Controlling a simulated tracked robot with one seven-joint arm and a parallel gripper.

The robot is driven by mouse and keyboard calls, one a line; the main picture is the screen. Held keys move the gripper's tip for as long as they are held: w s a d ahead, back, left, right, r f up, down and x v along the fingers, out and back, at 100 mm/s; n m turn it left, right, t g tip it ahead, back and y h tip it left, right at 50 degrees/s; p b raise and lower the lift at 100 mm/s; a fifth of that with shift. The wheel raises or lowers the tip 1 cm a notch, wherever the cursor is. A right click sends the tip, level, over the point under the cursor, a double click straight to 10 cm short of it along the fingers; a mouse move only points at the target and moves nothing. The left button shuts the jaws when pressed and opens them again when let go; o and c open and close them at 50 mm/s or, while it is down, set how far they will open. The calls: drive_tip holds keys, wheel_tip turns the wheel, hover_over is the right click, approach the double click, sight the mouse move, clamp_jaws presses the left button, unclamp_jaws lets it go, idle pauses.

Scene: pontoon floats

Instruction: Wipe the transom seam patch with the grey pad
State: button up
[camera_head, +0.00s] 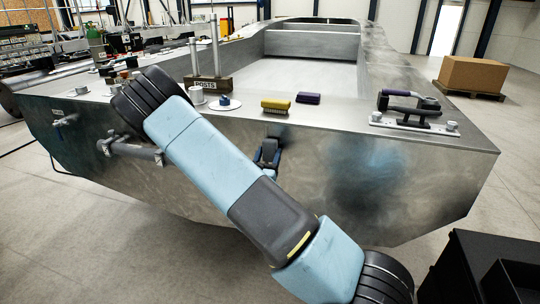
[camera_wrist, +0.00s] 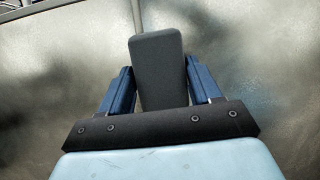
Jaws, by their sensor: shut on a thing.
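My gripper (camera_wrist: 159,88) is shut on the grey pad (camera_wrist: 157,62), a dark grey block standing up between its two blue fingers in the wrist view. In the head view my gripper (camera_head: 268,152) and the pad (camera_head: 270,145) are small, in front of the metal boat's transom (camera_head: 230,150), just below its top edge. I cannot tell whether the pad touches the metal. A dark smudged patch (camera_head: 369,172) shows on the transom to the right of the gripper. Darker smudging also shows on the metal (camera_wrist: 229,70) right of the pad in the wrist view.
A black box (camera_head: 470,270) stands at lower right.

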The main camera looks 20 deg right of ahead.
drive_tip(key=shift+s+a, duration=0.8)
drive_tip(key=shift+s, duration=0.3)
drive_tip(key=shift+s+a, duration=0.8)
drive_tip(key=shift+s, duration=0.3)
drive_tip(key=shift+s+a, duration=0.1)
drive_tip(key=shift+s+a, duration=0.8)
drive_tip(key=shift+s, duration=0.3)
